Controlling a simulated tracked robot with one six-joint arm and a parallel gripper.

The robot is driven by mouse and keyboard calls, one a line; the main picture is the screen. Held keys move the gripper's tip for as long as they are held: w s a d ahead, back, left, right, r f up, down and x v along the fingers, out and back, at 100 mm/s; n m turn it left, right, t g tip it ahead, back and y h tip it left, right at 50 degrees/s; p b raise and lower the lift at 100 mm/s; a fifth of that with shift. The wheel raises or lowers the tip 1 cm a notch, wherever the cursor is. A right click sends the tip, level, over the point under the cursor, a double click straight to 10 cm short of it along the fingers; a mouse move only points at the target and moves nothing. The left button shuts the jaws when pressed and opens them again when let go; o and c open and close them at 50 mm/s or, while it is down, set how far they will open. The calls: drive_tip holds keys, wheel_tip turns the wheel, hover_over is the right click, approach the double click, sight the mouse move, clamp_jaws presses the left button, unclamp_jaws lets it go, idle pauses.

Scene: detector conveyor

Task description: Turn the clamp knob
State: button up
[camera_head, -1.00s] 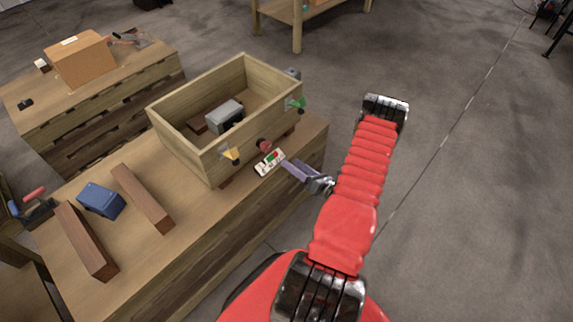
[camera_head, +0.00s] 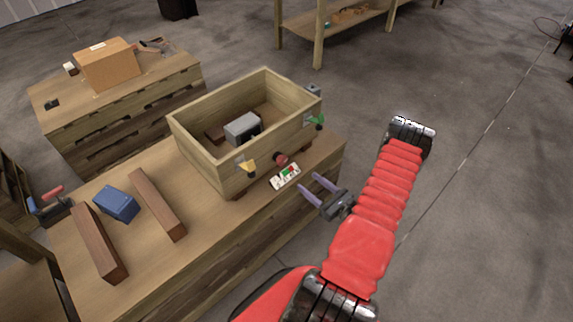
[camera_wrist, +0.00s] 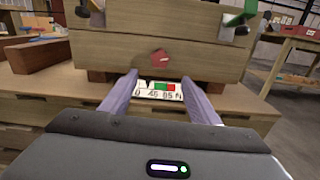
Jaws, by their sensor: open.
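A red knob (camera_head: 281,159) sits low on the front wall of the wooden box (camera_head: 205,165). It appears as a red hexagon in the wrist view (camera_wrist: 159,57). A white scale plate (camera_head: 285,176) with green and red fields and numbers lies below it. A yellow handle (camera_head: 247,167) and a green handle (camera_head: 317,121) are on the same wall, left and right of the red knob. My gripper (camera_head: 310,183) is open and empty, in front of the plate. In the wrist view its two purple fingers (camera_wrist: 159,80) stand either side of the plate, below the red knob.
The box stands on a wooden bench and holds a grey block (camera_head: 241,128). A blue block (camera_head: 116,204) lies between two brown bars (camera_head: 99,243) on the left. A second bench with a cardboard box (camera_head: 108,64) is behind.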

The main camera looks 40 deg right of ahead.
sight(284, 162)
drive_tip(key=w, duration=1.3)
drive_tip(key=shift+w+a, duration=0.15)
drive_tip(key=shift+w, duration=0.25)
drive_tip(key=c, duration=1.1)
